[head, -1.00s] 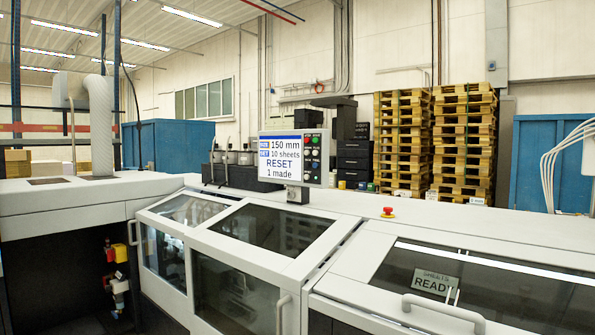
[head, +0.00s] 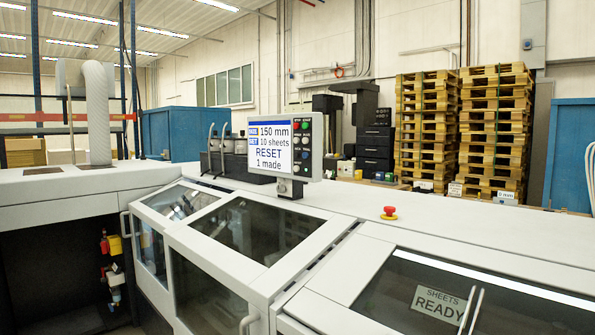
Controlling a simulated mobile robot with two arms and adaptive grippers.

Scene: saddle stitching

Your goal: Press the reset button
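A control panel (head: 285,147) stands on a short post on top of the white machine. Neither of my grippers is in view.
A red mushroom button (head: 389,212) on a yellow base sits on the machine's top. A sign reading SHEETS READY (head: 438,303) shows behind the right window. Stacked pallets (head: 425,130) and a blue container (head: 183,133) stand behind the machine.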

